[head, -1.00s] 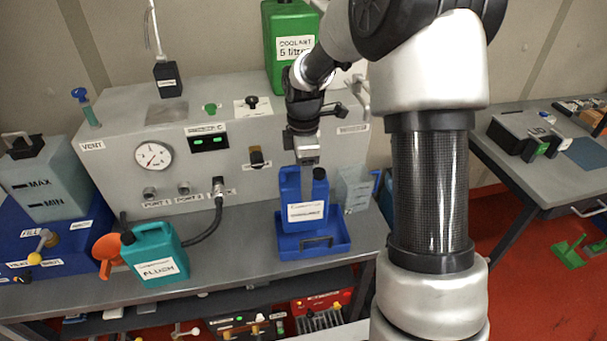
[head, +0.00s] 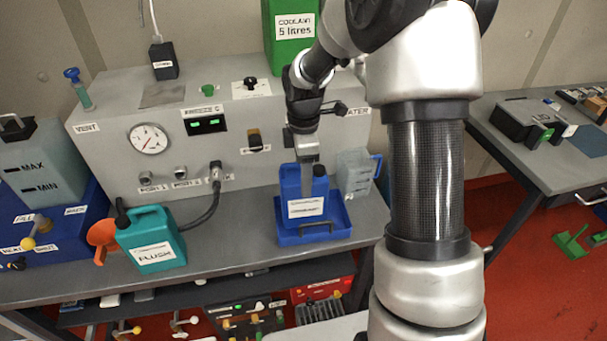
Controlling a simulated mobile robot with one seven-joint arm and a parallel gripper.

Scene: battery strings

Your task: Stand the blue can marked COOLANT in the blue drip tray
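The blue can (head: 305,209) has a white label too small to read surely and a black cap. It stands upright within the blue drip tray (head: 341,233) on the bench, and seems to rest on its floor, though the front rim hides its foot. My gripper (head: 307,182) points down at the top of the can, by its handle and left of the cap. A grey finger shows against the can. The grip is too small and partly hidden, so I cannot tell whether the fingers are closed on the handle.
A clear jug (head: 354,172) stands close behind the tray at right. A teal FLUSH can (head: 151,240) and orange funnel (head: 102,234) stand at left. The grey gauge cabinet (head: 110,150) backs the bench, with a green coolant can (head: 291,50) on it. Bench between FLUSH can and tray is clear.

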